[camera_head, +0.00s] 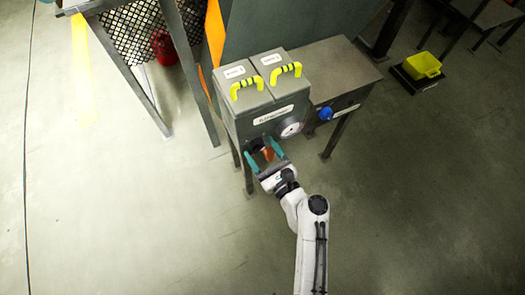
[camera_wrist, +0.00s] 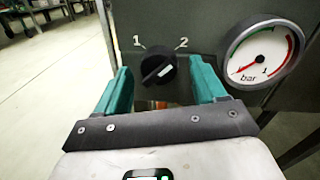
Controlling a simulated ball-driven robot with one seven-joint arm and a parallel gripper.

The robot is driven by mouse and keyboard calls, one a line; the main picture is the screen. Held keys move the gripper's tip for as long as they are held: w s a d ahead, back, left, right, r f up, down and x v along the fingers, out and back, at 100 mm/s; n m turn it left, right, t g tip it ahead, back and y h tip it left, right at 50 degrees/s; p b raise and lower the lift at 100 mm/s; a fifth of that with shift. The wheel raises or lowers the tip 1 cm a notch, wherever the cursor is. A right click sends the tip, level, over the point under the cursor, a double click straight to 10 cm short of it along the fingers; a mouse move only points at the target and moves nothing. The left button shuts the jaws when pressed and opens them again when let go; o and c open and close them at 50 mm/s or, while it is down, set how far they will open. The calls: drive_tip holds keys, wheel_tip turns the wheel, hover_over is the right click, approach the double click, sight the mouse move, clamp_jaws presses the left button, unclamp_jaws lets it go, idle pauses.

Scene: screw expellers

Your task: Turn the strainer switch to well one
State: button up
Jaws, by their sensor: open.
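The strainer switch is a round black knob (camera_wrist: 158,67) with a pale pointer line on a dark grey panel, in the wrist view. A white "1" stands above it to the left and a white "2" above it to the right. The pale line lies slanted, low on the left and higher on the right; I cannot tell which number it marks. My gripper (camera_wrist: 160,75) has its teal fingers spread, one on each side of the knob in the picture, with no clear contact. In the head view my gripper (camera_head: 263,153) is at the cabinet's front.
A round pressure gauge (camera_wrist: 263,55) is right of the knob. The grey cabinet (camera_head: 240,118) has two lids with yellow-black handles. A blue knob (camera_head: 326,113) is on the neighbouring unit. A yellow bin (camera_head: 422,66) stands at the right. The floor at the left is open.

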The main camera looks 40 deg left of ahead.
drive_tip(key=c, duration=1)
drive_tip(key=shift+c, duration=0.2)
drive_tip(key=shift+n, duration=0.3)
drive_tip(key=n+b, duration=0.1)
drive_tip(key=n, duration=0.2)
drive_tip(key=shift+r+n+t+h+b, duration=0.2)
drive_tip(key=shift+n+b, duration=0.75)
drive_tip(key=shift+n, duration=1.3)
drive_tip(key=shift+n+t+h+b, duration=0.2)
drive_tip(key=shift+n+b, duration=0.7)
drive_tip(key=shift+n, duration=1.4)
drive_tip(key=shift+r+n+h+b, duration=0.1)
drive_tip(key=shift+n+h+b, duration=0.2)
drive_tip(key=shift+n+b, duration=1.3)
drive_tip(key=shift+n+p, duration=0.65)
drive_tip(key=shift+n, duration=0.1)
